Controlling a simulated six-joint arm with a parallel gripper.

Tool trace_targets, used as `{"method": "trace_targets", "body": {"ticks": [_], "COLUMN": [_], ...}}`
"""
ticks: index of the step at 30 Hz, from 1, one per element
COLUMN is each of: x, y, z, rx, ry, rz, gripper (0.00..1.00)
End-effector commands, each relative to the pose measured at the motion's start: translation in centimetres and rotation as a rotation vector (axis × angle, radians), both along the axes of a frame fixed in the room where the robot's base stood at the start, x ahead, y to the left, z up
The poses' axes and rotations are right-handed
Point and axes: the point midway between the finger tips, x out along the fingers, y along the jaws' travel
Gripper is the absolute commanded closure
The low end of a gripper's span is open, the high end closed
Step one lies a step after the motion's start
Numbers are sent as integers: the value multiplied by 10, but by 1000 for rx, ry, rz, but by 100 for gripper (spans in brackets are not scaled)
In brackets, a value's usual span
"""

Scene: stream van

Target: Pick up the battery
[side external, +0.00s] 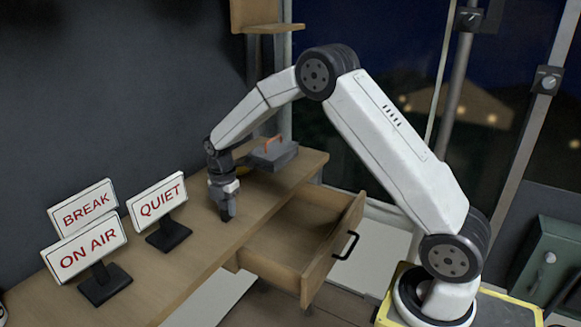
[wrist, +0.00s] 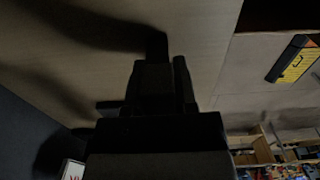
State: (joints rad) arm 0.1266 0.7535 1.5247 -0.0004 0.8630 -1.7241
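My gripper (side external: 227,215) points down with its fingertips close to or at the wooden desk top (side external: 205,247), right of the QUIET sign. In the wrist view my gripper (wrist: 165,60) is dark, and the gap between its fingers cannot be made out. No thing is clearly seen held in it. I cannot pick out a battery for certain. A dark grey block with an orange handle (side external: 277,154) sits on the desk behind and to the right of my gripper, apart from it; whether this is the battery I cannot tell.
Three signs stand left of my gripper: QUIET (side external: 157,200), BREAK (side external: 85,208) and ON AIR (side external: 86,250). An open drawer (side external: 310,245) juts out from the desk's front. A wooden shelf (side external: 270,29) hangs above. The desk around my gripper looks clear.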

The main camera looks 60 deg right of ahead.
Motion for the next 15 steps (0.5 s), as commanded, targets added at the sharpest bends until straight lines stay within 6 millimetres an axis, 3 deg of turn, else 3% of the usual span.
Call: {"method": "trace_targets", "body": {"ticks": [15], "x": [1], "y": [0], "z": [7], "rx": [0], "ry": [-3], "rz": [0], "gripper": [100]}}
